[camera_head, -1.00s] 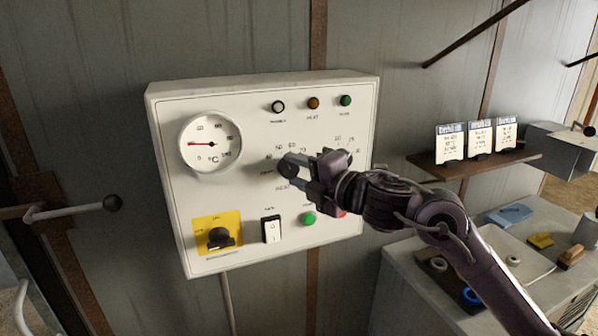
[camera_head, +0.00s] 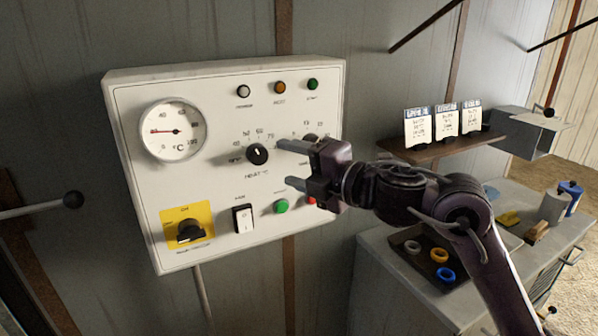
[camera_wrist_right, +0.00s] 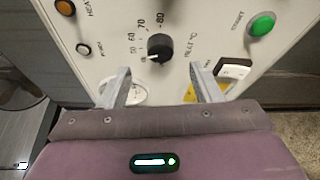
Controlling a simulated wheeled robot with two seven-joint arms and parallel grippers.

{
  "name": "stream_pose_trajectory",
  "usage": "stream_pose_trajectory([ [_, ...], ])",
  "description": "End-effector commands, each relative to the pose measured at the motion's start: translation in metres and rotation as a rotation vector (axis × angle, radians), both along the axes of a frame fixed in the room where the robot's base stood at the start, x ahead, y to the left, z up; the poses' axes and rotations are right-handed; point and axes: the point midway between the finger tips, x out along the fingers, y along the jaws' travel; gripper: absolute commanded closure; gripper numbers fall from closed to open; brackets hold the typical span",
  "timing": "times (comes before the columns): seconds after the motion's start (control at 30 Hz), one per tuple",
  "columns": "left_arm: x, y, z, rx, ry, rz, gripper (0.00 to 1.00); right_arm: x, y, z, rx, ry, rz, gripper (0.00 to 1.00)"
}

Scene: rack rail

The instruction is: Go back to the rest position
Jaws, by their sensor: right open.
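My right gripper (camera_head: 292,164) is open and empty in front of the white control panel (camera_head: 130,100), a little to the right of the black temperature knob (camera_head: 257,154). In the right wrist view the two fingers of the gripper (camera_wrist_right: 158,88) are spread, and the knob (camera_wrist_right: 160,47) shows beyond them with nothing between the fingertips. The gripper partly hides the lower right of the panel, including part of a red button (camera_head: 311,200). My left gripper is not in view.
The panel carries a round gauge (camera_head: 173,131), a yellow-backed rotary switch (camera_head: 190,231), a rocker switch (camera_head: 243,219) and a green button (camera_head: 281,206). A shelf (camera_head: 400,150) with cards is at right. Below it is a bench (camera_head: 385,290) with a tray of rings (camera_head: 405,246).

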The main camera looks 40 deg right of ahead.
Motion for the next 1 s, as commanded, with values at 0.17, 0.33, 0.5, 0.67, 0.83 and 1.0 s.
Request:
stream_pose_trajectory([
  [0.17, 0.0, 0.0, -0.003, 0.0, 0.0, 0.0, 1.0, -0.01, -0.002, 0.0, 0.0, 0.001, -0.001, 0.42],
  [0.33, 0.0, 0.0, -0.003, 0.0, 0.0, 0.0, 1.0, -0.012, -0.002, 0.0, 0.0, 0.003, 0.0, 0.42],
  [0.5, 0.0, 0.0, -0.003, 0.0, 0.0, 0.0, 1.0, -0.011, -0.002, 0.0, 0.0, 0.002, 0.0, 0.42],
  [0.67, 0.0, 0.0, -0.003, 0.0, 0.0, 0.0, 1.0, -0.011, -0.002, 0.0, 0.0, 0.002, 0.0, 0.42],
  [0.83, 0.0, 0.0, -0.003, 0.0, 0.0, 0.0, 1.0, -0.007, -0.002, -0.01, 0.04, 0.015, -0.02, 0.42],
  [1.0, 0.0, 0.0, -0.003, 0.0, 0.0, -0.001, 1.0, 0.01, -0.002, -0.084, 0.314, 0.117, -0.184, 0.42],
])
